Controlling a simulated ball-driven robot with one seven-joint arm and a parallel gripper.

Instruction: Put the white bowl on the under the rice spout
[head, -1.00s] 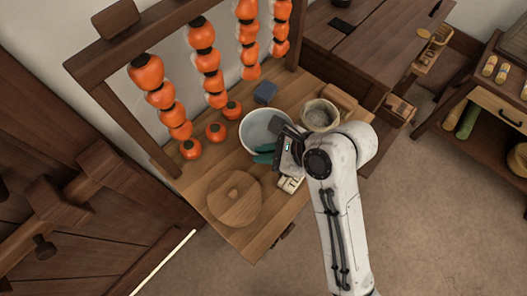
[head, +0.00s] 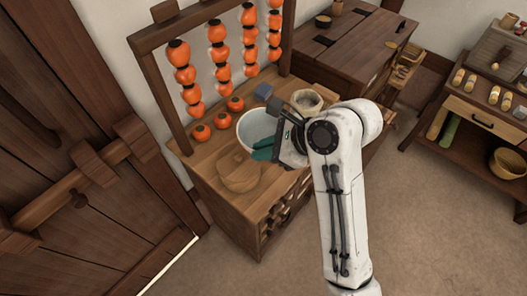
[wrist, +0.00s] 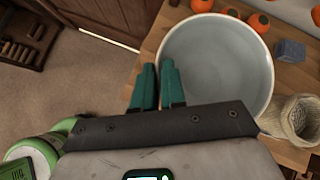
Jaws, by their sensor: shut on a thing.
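The white bowl (head: 257,123) is at the cabinet top among other things; in the wrist view its pale grey inside (wrist: 222,62) fills the upper middle. My gripper (head: 264,150) is shut on the bowl's near rim. Its teal fingers show in the wrist view (wrist: 157,70) at the bowl's left edge, one outside and one overlapping the rim. The bowl looks about level; I cannot tell whether it is clear of the wood. I cannot surely pick out the rice spout; a dark wooden chest (head: 352,42) stands behind, with a pale wooden fitting (head: 405,66) at its right end.
A round wooden lid (head: 239,172) lies near the bowl. A woven pot (head: 307,101) and a blue block (head: 263,91) stand close behind. Orange persimmons (head: 218,52) hang on a wooden frame. A shelf (head: 472,105) stands at right; the floor (head: 430,220) between is open.

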